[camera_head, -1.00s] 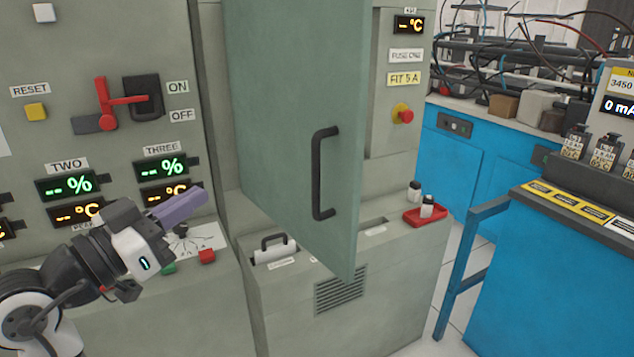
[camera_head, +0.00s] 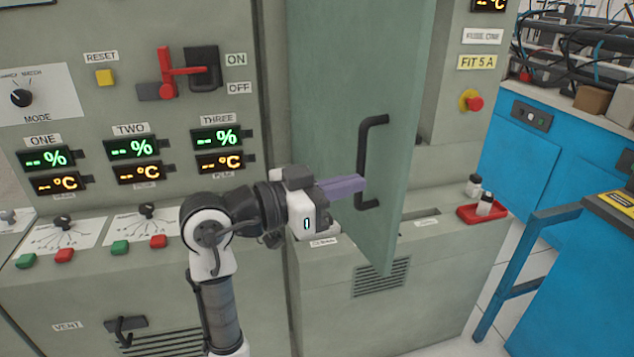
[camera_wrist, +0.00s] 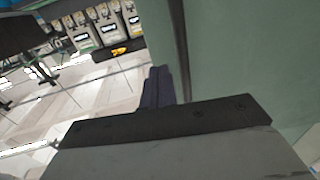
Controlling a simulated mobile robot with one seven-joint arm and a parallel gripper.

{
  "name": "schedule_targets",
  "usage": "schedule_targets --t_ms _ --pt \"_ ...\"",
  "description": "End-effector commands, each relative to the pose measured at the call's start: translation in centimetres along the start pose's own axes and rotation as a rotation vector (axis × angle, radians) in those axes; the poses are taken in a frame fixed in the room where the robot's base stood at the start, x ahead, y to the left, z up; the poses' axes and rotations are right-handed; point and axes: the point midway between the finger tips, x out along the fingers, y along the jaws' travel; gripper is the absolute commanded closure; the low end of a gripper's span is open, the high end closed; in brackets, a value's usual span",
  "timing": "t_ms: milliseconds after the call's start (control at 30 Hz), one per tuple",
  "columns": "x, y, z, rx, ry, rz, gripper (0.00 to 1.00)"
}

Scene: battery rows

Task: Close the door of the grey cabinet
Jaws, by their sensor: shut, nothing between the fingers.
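The door (camera_head: 335,105) of the grey cabinet (camera_head: 448,155) stands open, swung out toward me. It is a tall grey-green panel with a black bar handle (camera_head: 364,160) near its free edge. My gripper (camera_head: 362,184) is shut and empty, with its purple fingers pointing right, in front of the door and by the lower half of the handle. I cannot tell whether the fingertips touch the handle. In the wrist view the fingers (camera_wrist: 158,87) show beside the green door face (camera_wrist: 240,60), which fills the right side.
A control panel with a red lever (camera_head: 167,72) and several displays stands at the left. A red tray (camera_head: 482,213) with small bottles sits on the lower ledge right of the door. A blue bench (camera_head: 515,140) and blue frame stand at the right, with tiled floor between.

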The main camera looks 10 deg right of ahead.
Motion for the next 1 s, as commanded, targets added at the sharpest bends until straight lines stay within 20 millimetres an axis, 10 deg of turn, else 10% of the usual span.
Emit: schedule_targets --t_ms 300,1000 --pt "4.8 0.0 -0.1 -0.002 0.0 0.0 1.0" --pt "6.7 0.0 0.1 -0.002 -0.003 -0.022 1.0"
